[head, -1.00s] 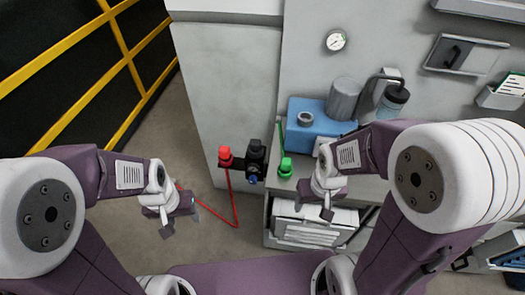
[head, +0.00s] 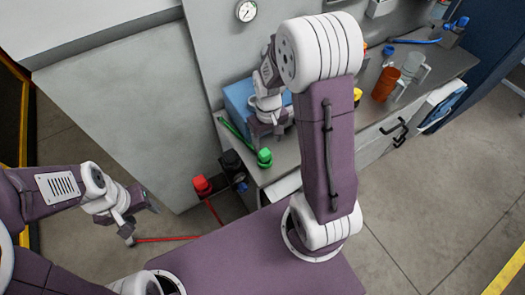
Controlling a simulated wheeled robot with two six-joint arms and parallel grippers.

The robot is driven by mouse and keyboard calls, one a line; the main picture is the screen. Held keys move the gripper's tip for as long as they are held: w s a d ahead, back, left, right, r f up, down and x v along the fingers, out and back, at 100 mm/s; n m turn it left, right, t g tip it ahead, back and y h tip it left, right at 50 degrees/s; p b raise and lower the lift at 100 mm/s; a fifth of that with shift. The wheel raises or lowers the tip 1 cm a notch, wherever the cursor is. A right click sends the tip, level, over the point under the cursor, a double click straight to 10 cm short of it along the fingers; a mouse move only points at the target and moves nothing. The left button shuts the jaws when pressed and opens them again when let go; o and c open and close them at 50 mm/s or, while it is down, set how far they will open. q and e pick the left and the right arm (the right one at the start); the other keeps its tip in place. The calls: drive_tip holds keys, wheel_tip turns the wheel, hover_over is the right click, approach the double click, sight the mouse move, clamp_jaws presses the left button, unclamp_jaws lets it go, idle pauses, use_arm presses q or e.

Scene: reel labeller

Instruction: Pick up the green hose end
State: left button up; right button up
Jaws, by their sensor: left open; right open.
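The green hose end (head: 264,158) is a bright green fitting at the front left corner of the grey counter. Its green hose (head: 232,129) runs back and left from it along the counter edge. My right gripper (head: 268,136) is open and points down just behind the green hose end, in front of the blue box. I cannot tell whether it touches the fitting, and nothing shows between its fingers. My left gripper (head: 141,219) is open and empty over the floor at the left, well apart from the green hose end.
A blue box (head: 238,98) stands on the counter (head: 283,158), partly hidden by my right arm. A red hose end (head: 202,185) and a black fitting (head: 231,161) sit left of the counter, with a red hose (head: 165,239) below.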

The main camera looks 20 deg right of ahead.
sight(265, 152)
drive_tip(key=shift+w+a+f, duration=0.1)
drive_tip(key=shift+a+f, duration=0.05)
drive_tip(key=shift+f, duration=0.05)
drive_tip(key=f, duration=0.2)
drive_tip(key=shift+w+a+f, duration=0.2)
drive_tip(key=shift+a+f, duration=0.1)
drive_tip(key=shift+f, duration=0.1)
drive_tip(key=shift+d+f, duration=0.25)
drive_tip(key=shift+f, duration=0.2)
drive_tip(key=shift+s+f, duration=0.1)
drive_tip(key=shift+f, duration=0.2)
wheel_tip(265, 152, down, 4)
drive_tip(key=shift+a+f+p, duration=0.1)
drive_tip(key=shift+a+p, duration=0.05)
drive_tip(key=shift+p, duration=0.25)
drive_tip(key=shift+w+f, duration=0.15)
drive_tip(key=shift+w, duration=0.05)
drive_tip(key=shift+s, duration=0.15)
drive_tip(key=c, duration=0.5)
clamp_jaws()
